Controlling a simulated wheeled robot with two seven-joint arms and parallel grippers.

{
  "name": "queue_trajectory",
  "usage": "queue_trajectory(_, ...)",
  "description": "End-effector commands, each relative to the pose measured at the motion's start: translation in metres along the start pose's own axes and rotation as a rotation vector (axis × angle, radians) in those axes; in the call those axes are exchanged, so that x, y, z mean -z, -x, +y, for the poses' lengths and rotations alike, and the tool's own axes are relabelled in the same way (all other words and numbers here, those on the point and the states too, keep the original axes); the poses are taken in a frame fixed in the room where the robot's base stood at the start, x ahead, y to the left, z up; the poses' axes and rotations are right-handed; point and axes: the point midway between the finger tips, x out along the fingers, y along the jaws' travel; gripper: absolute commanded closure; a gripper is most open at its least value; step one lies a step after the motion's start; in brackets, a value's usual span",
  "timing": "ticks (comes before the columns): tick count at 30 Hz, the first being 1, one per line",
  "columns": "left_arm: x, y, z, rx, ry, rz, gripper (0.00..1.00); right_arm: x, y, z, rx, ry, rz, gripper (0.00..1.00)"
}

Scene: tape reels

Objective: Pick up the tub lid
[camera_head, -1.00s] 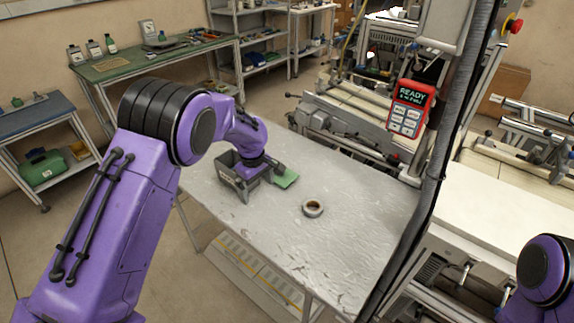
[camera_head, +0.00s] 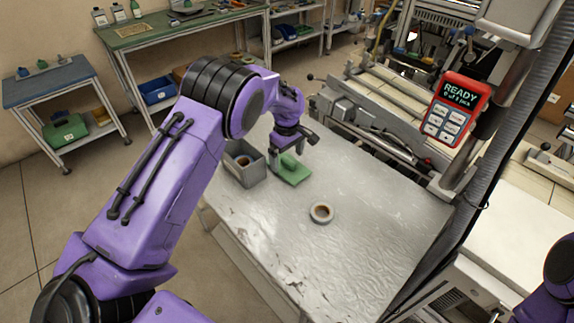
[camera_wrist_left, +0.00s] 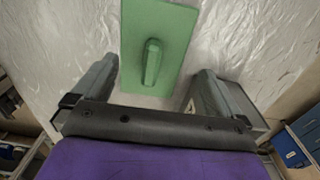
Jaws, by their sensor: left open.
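The green tub lid (camera_head: 294,174) lies flat on the metal table, just right of the open grey tub (camera_head: 246,178). In the left wrist view the lid (camera_wrist_left: 135,35) is a green rectangle with a raised grip bar (camera_wrist_left: 152,62) on top. My left gripper (camera_head: 290,148) is open and empty, close above the lid. In the wrist view its fingers stand on either side of the lid's near end, with the bar between their lines and slightly ahead. They do not close on it. My right gripper is out of view; only part of that arm shows at the lower right.
A tape reel (camera_head: 321,213) lies on the table in front of the lid, and a brown ring shows inside the tub. The table (camera_head: 370,225) is bare to the right. A red handset (camera_head: 456,108) and a dark post stand at the right.

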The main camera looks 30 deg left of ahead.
Motion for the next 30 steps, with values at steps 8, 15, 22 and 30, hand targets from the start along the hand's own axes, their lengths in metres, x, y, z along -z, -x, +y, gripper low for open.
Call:
queue_trajectory(8, 0.005, -0.038, 0.002, 0.003, 0.004, -0.001, 0.0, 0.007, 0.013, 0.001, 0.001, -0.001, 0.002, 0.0)
queue_trajectory(15, 0.005, -0.038, 0.001, 0.002, 0.004, -0.001, 0.2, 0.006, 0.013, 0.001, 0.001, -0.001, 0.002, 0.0)
queue_trajectory(22, 0.005, -0.038, 0.001, 0.002, 0.005, -0.001, 0.36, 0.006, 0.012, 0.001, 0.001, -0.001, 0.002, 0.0)
queue_trajectory(30, 0.005, -0.011, 0.002, -0.003, 0.006, 0.001, 0.36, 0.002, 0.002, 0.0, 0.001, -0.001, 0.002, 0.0)
